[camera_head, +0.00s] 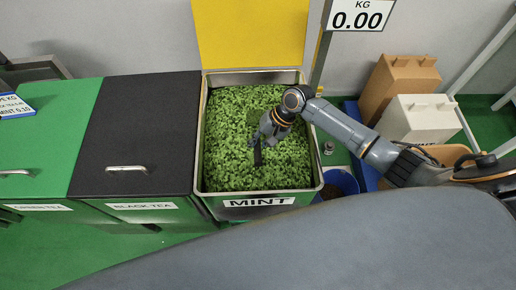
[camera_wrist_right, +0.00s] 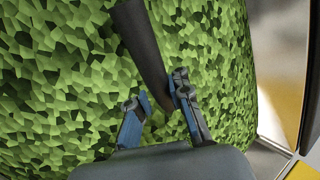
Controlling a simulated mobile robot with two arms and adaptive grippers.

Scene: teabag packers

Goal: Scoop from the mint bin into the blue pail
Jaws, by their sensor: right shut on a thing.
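The mint bin (camera_head: 316,188) is open and full of green mint leaves (camera_head: 228,165). Its yellow lid (camera_head: 250,34) stands raised behind it. My right gripper (camera_head: 264,141) is over the leaves, near the middle of the bin. It is shut on the dark handle of a scoop (camera_head: 257,157). In the right wrist view the handle (camera_wrist_right: 141,45) runs down to the blue-padded fingers of the gripper (camera_wrist_right: 160,105). The scoop's bowl cannot be made out. The blue pail (camera_head: 349,180) stands on the floor right of the bin, partly behind my right arm. My left gripper is out of view.
Left of the mint bin are the closed black tea bin (camera_head: 135,130) and green tea bin (camera_head: 45,135). A scale display (camera_head: 360,15) reads 0.00 KG. Brown (camera_head: 397,82) and white (camera_head: 418,118) boxes stand at the right. A grey surface fills the lower foreground.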

